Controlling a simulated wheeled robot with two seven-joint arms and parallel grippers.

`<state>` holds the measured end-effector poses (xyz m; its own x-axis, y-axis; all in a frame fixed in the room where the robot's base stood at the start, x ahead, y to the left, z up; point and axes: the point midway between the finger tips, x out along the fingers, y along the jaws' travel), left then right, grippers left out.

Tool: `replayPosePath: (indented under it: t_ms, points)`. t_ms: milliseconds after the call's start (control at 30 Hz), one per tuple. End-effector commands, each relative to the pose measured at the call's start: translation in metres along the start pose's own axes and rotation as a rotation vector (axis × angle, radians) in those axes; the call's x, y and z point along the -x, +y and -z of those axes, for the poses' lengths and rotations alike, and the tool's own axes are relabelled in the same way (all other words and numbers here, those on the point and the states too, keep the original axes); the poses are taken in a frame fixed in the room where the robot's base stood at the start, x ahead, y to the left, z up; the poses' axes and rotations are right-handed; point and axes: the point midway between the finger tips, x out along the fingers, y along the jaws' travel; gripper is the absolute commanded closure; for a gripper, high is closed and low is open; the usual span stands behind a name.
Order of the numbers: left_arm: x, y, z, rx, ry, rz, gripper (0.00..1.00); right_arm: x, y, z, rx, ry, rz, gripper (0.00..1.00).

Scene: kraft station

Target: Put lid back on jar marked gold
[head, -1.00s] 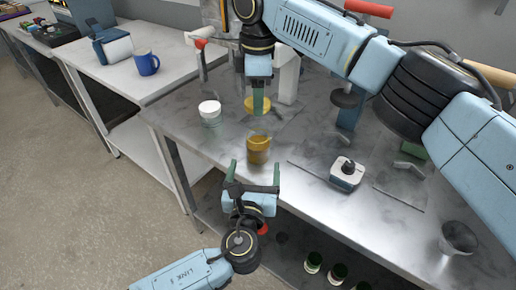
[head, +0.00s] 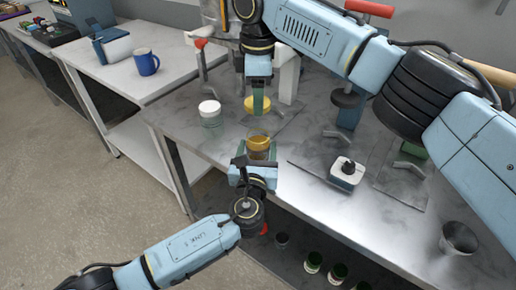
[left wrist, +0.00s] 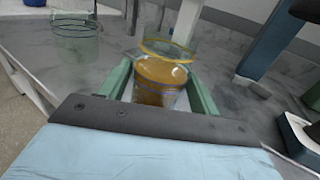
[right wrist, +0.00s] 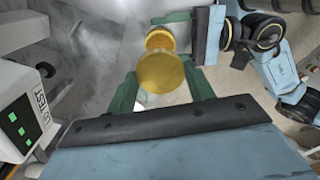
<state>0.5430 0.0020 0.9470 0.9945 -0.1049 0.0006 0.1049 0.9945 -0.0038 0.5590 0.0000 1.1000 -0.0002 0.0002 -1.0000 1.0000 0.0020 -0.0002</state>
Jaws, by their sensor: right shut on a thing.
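The jar with gold contents (head: 258,143) stands upright and uncovered near the front edge of the metal table; it also shows in the left wrist view (left wrist: 160,82). My left gripper (head: 257,157) is at the jar, with its green fingers on either side of it, open. The round gold lid (head: 257,104) is in my right gripper (head: 258,98), which is shut on it, above and behind the jar. In the right wrist view the lid (right wrist: 162,73) lies between the fingers and partly covers the jar (right wrist: 159,40).
A small white-and-dark container (head: 346,173) is to the right, and a grey cup (head: 458,238) is at the far right. A blue mug (head: 146,62) is on the side table.

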Motion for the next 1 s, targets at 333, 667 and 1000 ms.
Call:
replayPosePath:
  t_ms: [333,667,1000]
  points:
    - [0.0,0.0,0.0,0.0,0.0,0.0,0.83,0.0,0.0,0.0,0.0,0.0,0.0,0.69]
    - [0.0,0.0,0.0,0.0,0.0,-0.001,0.84,-0.037,-0.001,-0.001,-0.001,-0.001,0.003,0.69]
    - [0.0,0.0,0.0,0.0,0.001,0.0,0.84,-0.05,0.0,-0.001,0.0,-0.001,-0.001,0.69]
